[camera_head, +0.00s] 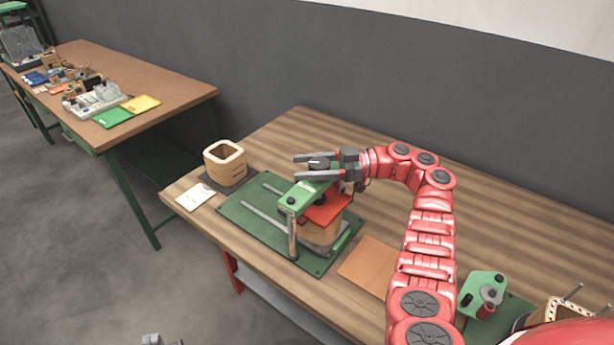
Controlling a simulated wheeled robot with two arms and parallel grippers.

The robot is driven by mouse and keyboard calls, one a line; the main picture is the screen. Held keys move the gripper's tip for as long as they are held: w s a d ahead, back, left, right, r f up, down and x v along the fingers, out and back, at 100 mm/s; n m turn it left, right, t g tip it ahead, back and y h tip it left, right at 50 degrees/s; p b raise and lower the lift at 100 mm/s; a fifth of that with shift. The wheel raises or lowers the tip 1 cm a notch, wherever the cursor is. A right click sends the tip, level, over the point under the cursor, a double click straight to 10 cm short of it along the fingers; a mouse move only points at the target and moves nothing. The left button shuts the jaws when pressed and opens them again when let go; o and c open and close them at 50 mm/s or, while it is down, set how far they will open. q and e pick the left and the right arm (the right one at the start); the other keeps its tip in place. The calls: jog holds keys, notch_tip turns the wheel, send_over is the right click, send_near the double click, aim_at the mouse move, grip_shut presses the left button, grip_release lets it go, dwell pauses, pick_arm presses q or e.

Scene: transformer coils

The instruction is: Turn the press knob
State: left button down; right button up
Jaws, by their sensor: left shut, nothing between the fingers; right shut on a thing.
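The press (302,193) has a green top bar and stands on a green base plate (240,215) on the wooden table. A red plate (328,208) and a wooden coil block (322,235) are under its bar. The dark press knob (319,163) is on top of the press. My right gripper (302,167) reaches in from the right, its fingers on either side of the knob and shut on it. Only a small grey part of my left gripper (155,340) shows at the bottom edge, away from the press; it is shut and empty.
A hollow wooden coil (225,172) stands on a dark mat left of the press, beside a white card (196,197). A brown sheet (368,265) lies to the right. A green fixture (484,293) is at lower right. A second table (150,85) holds parts.

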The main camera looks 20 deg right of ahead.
jog(key=shift+s+f+n+g+b, duration=0.2)
jog(key=shift+n+g+b, duration=0.2)
jog(key=shift+g+b, duration=0.4)
jog(key=shift+a, duration=0.1)
jog(key=o, duration=1.4)
jog(key=shift+w, duration=0.1)
jog(key=shift+r, duration=0.1)
